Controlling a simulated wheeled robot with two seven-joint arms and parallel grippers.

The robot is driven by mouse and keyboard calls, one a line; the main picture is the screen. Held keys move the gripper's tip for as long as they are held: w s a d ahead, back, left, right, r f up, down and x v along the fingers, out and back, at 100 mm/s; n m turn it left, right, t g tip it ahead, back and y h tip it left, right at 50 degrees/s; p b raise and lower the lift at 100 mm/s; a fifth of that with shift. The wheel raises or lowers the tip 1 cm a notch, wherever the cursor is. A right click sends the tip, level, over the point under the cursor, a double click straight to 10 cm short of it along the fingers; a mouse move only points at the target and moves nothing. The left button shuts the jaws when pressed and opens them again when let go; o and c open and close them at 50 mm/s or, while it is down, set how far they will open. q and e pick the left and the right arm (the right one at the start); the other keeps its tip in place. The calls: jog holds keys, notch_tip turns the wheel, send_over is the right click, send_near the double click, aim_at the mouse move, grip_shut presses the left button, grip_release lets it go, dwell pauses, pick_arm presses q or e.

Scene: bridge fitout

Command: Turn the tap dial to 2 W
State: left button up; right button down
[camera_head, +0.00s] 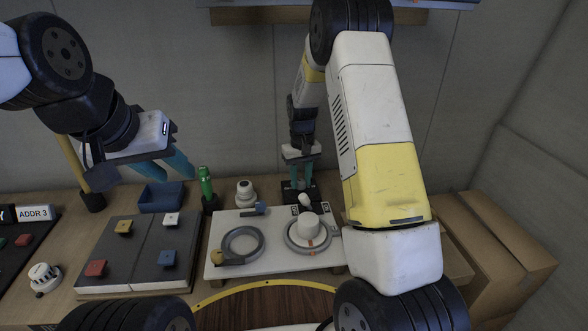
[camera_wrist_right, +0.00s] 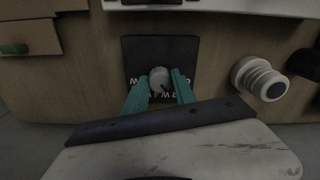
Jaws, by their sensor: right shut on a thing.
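The tap dial (camera_wrist_right: 160,80) is a small pale round knob on a black plate (camera_wrist_right: 183,50) with white letters around it, partly hidden by the fingers. In the head view the black plate (camera_head: 290,195) stands at the back of the table, by the white board. My right gripper (camera_head: 299,185) reaches down to it, and its teal fingers (camera_wrist_right: 161,84) are shut on the dial, one on each side. I cannot read which mark the dial points to. My left gripper (camera_head: 168,168) is open and empty, above the table at the back left, over a blue tray.
A white board (camera_head: 222,268) with a grey ring (camera_head: 240,260) and a white round fitting (camera_head: 309,228) lies in front. A green bottle (camera_head: 206,183), a white knobbed piece (camera_head: 244,192) and a grey panel (camera_head: 135,275) stand left. Cardboard boxes (camera_head: 500,230) are at right.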

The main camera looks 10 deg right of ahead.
aim_at(301, 181)
jog(key=shift+m, duration=1.2)
jog(key=c, duration=1)
grip_release()
jog(key=shift+r, duration=3.9)
